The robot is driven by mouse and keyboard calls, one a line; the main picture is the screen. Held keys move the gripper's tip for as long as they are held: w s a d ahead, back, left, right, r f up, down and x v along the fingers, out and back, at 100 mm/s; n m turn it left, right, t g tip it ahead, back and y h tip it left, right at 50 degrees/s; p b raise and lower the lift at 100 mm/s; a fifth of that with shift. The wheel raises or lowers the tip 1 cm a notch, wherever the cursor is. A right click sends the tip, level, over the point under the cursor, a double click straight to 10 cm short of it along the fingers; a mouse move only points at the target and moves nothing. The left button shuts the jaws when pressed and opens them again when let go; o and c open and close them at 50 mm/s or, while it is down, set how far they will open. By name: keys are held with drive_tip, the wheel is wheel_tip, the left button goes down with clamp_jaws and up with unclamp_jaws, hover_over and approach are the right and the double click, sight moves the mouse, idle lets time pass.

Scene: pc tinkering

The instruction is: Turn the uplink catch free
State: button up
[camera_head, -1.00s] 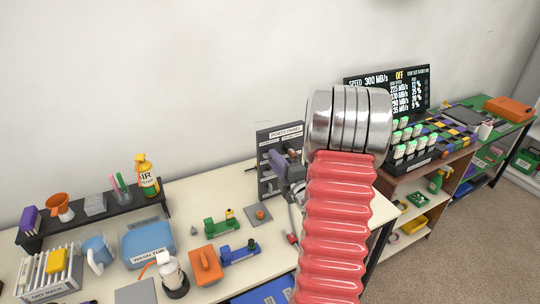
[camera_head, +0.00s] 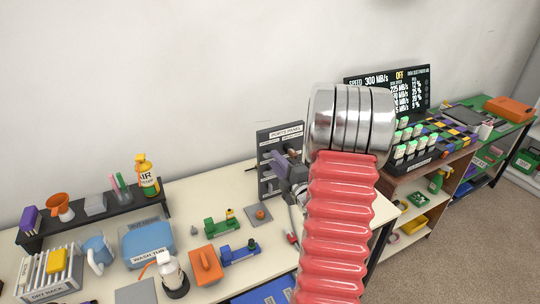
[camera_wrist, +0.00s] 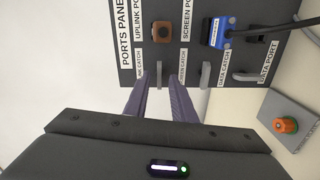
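The dark ports panel (camera_wrist: 125,75) stands upright at the back of the bench; it also shows in the head view (camera_head: 266,135). In the wrist view the uplink catch (camera_wrist: 159,73), a small grey lever, points along its label under the brown uplink port (camera_wrist: 162,32). My gripper (camera_wrist: 160,82) is open, its two purple-grey fingers on either side of the uplink catch with a gap visible. Whether a finger touches it I cannot tell. In the head view my gripper (camera_head: 280,163) is at the panel, partly hidden by my arm.
The screen catch (camera_wrist: 205,75) is parallel to the uplink catch; the data catch (camera_wrist: 245,76) lies crosswise. A blue plug (camera_wrist: 213,32) with a black cable sits in a port. An orange knob (camera_wrist: 285,125) on a grey plate is at right. A wash tub (camera_head: 147,250) stands left on the bench.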

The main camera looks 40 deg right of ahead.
drive_tip(key=shift+x, duration=1.1)
drive_tip(key=shift+c, duration=0.5)
clamp_jaws()
drive_tip(key=shift+a, duration=0.1)
